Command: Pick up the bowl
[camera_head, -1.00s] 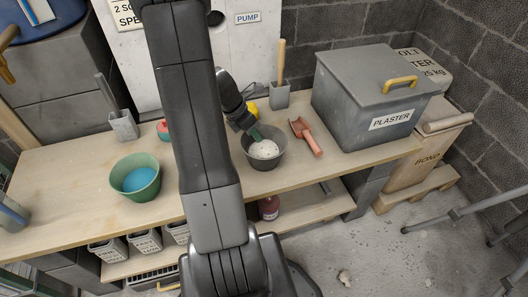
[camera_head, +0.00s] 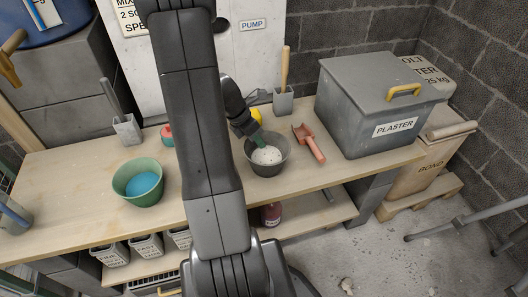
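A dark grey bowl (camera_head: 281,164) with speckled white contents (camera_head: 267,155) stands upright on the wooden workbench, right of my arm. A green bowl (camera_head: 146,196) with blue contents (camera_head: 137,184) stands on the bench to the left. My gripper (camera_head: 257,138) reaches down at the rear left rim of the grey bowl. A small green piece shows at its tip, over the bowl's edge. The fingers are too small and partly hidden, so I cannot tell whether they are open, shut or touching the rim.
A reddish scoop (camera_head: 309,142) lies just right of the grey bowl. A grey plaster box (camera_head: 350,115) stands further right. Behind are a grey holder (camera_head: 283,102) with a wooden handle and a yellow object (camera_head: 254,112) partly hidden by my arm. Bare bench lies between the bowls, partly behind my arm.

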